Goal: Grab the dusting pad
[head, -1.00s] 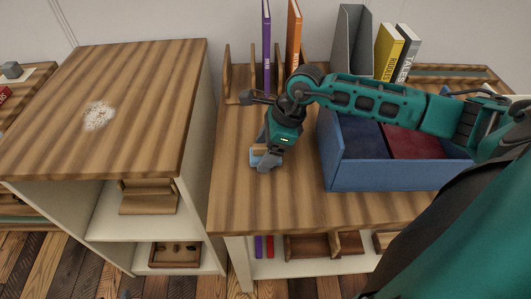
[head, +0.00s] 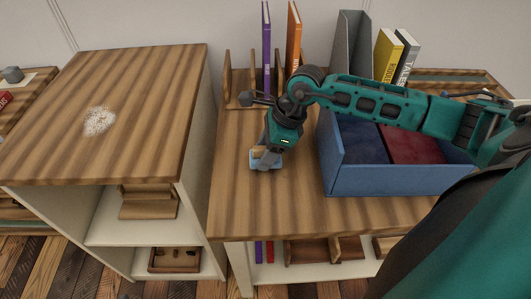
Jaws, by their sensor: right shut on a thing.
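The dusting pad (head: 264,165) is a small light-blue pad with a tan wooden top. It is at the left part of the right-hand wooden top, left of the blue box. My right gripper (head: 265,154) points down over the pad and is shut on it, hiding part of it. I cannot tell whether the pad touches the wood. A patch of white dust (head: 100,121) lies on the higher wooden top (head: 150,75) at the left. My left gripper is not in view.
A blue box (head: 398,181) with dark blue and red contents stands right of the gripper. Behind are a wooden book rack (head: 228,80), purple (head: 266,50) and orange (head: 293,40) books, a grey file holder (head: 352,45) and a yellow book (head: 387,55). The front of the right-hand top is clear.

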